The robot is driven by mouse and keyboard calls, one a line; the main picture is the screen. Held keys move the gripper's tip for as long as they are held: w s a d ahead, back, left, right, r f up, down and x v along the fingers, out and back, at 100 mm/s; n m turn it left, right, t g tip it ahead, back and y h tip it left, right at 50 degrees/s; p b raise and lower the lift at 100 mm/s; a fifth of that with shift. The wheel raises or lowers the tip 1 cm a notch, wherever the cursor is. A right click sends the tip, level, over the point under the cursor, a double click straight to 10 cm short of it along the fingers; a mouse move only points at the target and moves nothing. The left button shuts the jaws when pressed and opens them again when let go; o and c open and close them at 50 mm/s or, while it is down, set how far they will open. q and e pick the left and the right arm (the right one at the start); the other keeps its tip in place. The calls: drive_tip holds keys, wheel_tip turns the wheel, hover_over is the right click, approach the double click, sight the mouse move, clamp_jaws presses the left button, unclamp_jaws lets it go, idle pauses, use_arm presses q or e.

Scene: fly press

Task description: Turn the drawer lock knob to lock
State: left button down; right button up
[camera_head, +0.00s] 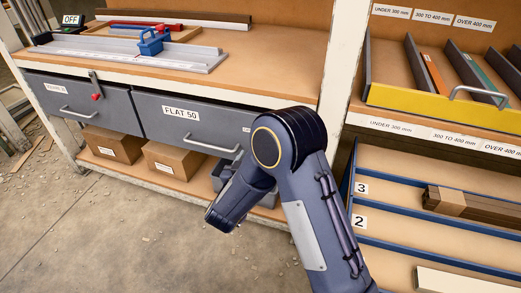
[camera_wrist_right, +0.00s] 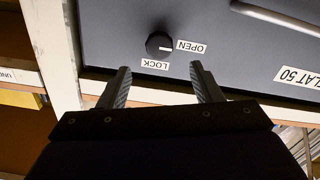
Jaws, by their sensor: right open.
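The dark round drawer lock knob (camera_wrist_right: 156,43) is on the grey drawer front (camera_wrist_right: 120,20) in the right wrist view, which is upside down. Its white mark points toward the OPEN label (camera_wrist_right: 191,46); the LOCK label (camera_wrist_right: 155,64) is beside it. My right gripper (camera_wrist_right: 160,72) is open and empty, its fingertips short of the knob, which lies between them in the picture. In the head view the FLAT 50 drawer (camera_head: 165,130) looks closed, and my right arm hides the knob and gripper. My left gripper is not in view.
A drawer handle (camera_head: 211,147) runs across the FLAT 50 drawer. A red-ended latch (camera_head: 96,90) hangs left of it. Cardboard boxes (camera_head: 173,160) stand on the shelf below. A white post (camera_head: 340,70) and a divided rack (camera_head: 430,235) are at the right. The floor at left is open.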

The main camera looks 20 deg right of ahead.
drive_tip(key=b+x, duration=0.1)
drive_tip(key=x, duration=0.6)
drive_tip(key=shift+w, duration=0.2)
drive_tip(key=shift+d+r, duration=0.1)
drive_tip(key=shift+c, duration=0.2)
clamp_jaws()
